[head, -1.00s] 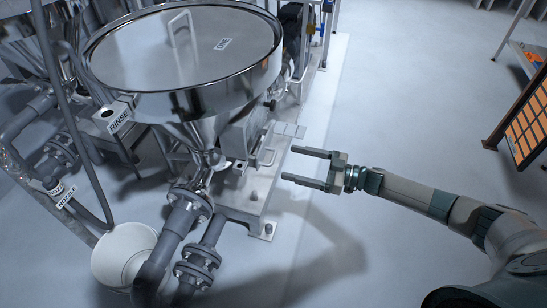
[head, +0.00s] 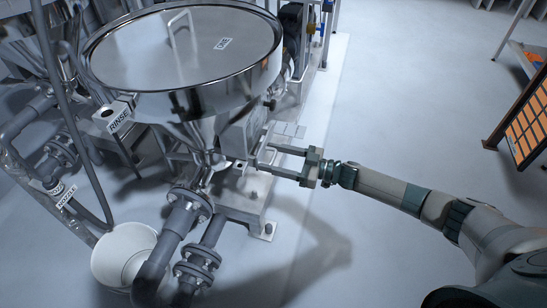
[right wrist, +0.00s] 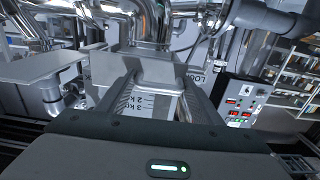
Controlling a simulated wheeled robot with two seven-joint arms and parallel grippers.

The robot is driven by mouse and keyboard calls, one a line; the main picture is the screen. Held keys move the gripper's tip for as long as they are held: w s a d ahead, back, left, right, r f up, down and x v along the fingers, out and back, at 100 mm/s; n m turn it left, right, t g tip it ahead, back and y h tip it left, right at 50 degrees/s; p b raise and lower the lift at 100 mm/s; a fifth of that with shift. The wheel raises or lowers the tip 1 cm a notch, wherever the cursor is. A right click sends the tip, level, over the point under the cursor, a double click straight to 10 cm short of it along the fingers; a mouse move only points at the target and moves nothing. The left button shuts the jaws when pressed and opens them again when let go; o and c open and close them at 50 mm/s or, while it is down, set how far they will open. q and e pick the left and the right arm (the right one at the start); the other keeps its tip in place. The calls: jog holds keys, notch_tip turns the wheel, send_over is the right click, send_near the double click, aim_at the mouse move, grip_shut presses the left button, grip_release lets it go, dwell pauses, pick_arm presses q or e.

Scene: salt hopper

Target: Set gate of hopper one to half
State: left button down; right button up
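Hopper one (head: 180,60) is a steel cone with a round lid labelled ONE. Its gate handle, a U-shaped metal loop, sits low on the right side of the hopper; in the right wrist view the handle (right wrist: 158,76) lies between my fingers. My right gripper (head: 267,157) is open, with its fingertips on either side of the handle; the right wrist view shows the gripper (right wrist: 158,95) with fingers apart. Whether a finger touches the handle I cannot tell. My left gripper is not in view.
A white bucket (head: 112,252) and grey flanged pipes (head: 190,215) stand below and left of the hopper. A RINSE box (head: 118,118) is further left. A control panel (right wrist: 240,100) shows in the right wrist view.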

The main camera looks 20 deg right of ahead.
jog(key=c, duration=0.8)
jog(key=v, duration=0.4)
jog(key=shift+p, duration=0.4)
jog(key=o, duration=1.5)
jog(key=shift+c, duration=0.2)
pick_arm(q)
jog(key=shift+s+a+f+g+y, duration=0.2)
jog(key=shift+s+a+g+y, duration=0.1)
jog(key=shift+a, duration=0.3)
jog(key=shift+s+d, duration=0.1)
pick_arm(e)
jog(key=shift+d, duration=0.1)
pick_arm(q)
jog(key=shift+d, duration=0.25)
pick_arm(e)
jog(key=v, duration=1.7)
jog(key=shift+s, duration=0.2)
